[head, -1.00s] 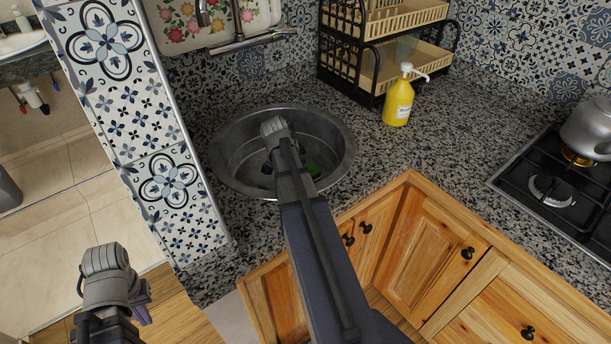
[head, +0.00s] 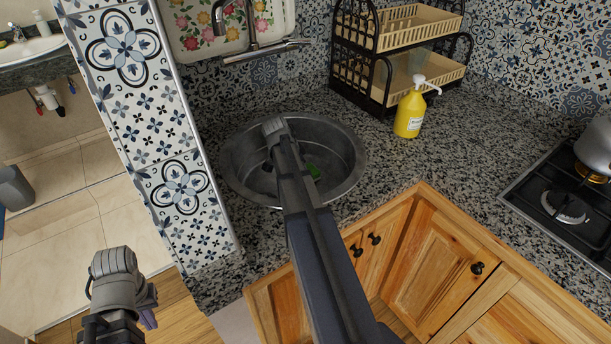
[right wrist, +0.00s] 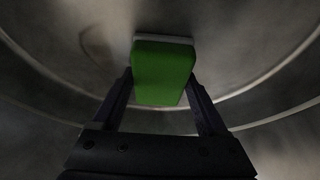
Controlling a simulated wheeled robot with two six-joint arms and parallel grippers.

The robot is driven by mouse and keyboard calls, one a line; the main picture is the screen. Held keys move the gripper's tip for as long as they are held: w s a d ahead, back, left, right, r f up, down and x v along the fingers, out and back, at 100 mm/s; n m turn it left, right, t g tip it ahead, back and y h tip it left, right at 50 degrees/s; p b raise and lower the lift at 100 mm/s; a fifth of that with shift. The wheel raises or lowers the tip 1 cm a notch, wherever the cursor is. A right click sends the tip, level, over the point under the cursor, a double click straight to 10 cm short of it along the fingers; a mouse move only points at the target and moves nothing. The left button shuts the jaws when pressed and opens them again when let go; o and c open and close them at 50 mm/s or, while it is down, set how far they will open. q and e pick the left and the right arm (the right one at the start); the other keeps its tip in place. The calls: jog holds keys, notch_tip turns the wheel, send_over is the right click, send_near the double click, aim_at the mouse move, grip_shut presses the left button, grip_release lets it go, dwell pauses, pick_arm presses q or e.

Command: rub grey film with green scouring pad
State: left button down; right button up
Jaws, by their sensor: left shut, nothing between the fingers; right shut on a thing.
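The green scouring pad (right wrist: 163,72) is between the fingers of my right gripper (right wrist: 160,88), which is shut on it. The pad has a pale edge at its far end and is inside the metal sink. In the head view, only a bit of the pad (head: 313,171) shows beside my right arm, which hides the right gripper. A dull, darker smudge (right wrist: 96,46) on the sink metal, left of the pad, may be the grey film; I cannot tell it surely from shading. My left gripper (head: 149,315) is shut and empty at lower left, partly hidden by its wrist.
The round sink (head: 345,150) is set in a speckled counter (head: 420,165). A faucet (head: 262,50) stands behind it. A yellow soap bottle (head: 410,113) and a dish rack (head: 400,85) stand to the right. A tiled wall end (head: 150,130) separates my arms.

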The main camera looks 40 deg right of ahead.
jog(key=shift+w, duration=0.15)
jog(key=shift+w+d, duration=0.15)
jog(key=shift+w, duration=0.65)
jog(key=shift+w+d, duration=0.1)
jog(key=shift+w, duration=0.65)
jog(key=shift+s+d, duration=0.15)
jog(key=shift+d, duration=0.7)
jog(key=shift+s, duration=0.1)
jog(key=shift+s+a, duration=0.2)
jog(key=shift+s, duration=1.45)
